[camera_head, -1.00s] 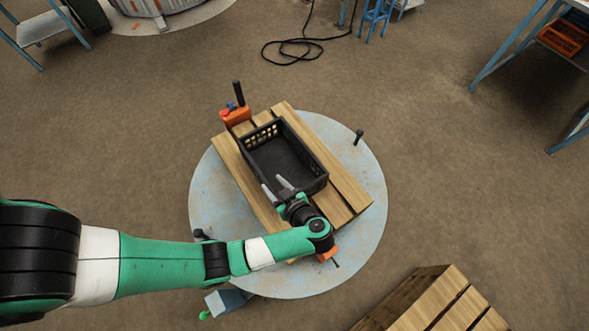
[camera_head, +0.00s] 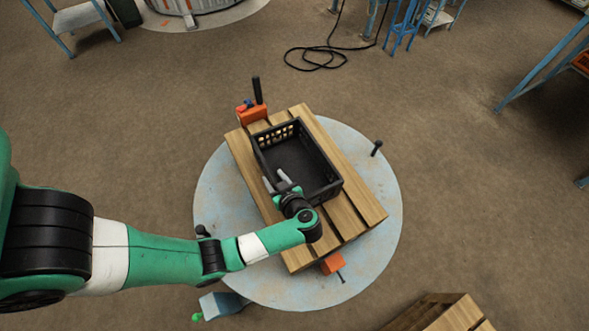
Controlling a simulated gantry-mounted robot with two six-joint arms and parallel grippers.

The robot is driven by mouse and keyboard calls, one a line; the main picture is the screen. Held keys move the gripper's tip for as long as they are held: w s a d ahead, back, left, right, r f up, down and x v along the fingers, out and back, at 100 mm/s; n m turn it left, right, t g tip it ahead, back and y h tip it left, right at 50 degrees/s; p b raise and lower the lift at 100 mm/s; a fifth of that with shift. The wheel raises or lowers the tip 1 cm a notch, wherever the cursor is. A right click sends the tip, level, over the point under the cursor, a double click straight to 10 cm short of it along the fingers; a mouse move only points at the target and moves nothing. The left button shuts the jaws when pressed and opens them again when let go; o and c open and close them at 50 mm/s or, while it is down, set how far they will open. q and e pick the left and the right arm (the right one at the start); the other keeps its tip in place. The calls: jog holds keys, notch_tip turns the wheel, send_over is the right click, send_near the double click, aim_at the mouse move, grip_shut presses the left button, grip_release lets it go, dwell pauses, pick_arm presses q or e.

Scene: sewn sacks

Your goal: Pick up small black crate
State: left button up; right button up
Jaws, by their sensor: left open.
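The small black crate (camera_head: 322,165) sits upright and looks empty on a slatted wooden pallet (camera_head: 358,205). The pallet lies on a round grey table (camera_head: 225,195). My left gripper (camera_head: 275,181) is open at the crate's near left side. Its two grey fingers are apart, close to the crate's left wall. I cannot tell whether they touch it or straddle it. My left wrist hides the crate's near left corner. My right gripper is not in view.
Orange clamps stand at the pallet's far end (camera_head: 252,112) and near end (camera_head: 332,263). Dark pegs (camera_head: 376,148) rise from the table. Another wooden pallet (camera_head: 455,313) is at the bottom right. Brown floor surrounds the table, with a black cable (camera_head: 315,58) at the back.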

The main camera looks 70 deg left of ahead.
aim_at(272, 175)
pick_arm(q)
jog(key=b+x, duration=0.1)
jog(key=x, duration=0.3)
jog(key=shift+s, duration=0.1)
jog(key=shift+d+r, duration=0.1)
grip_shut()
dwell(1.1)
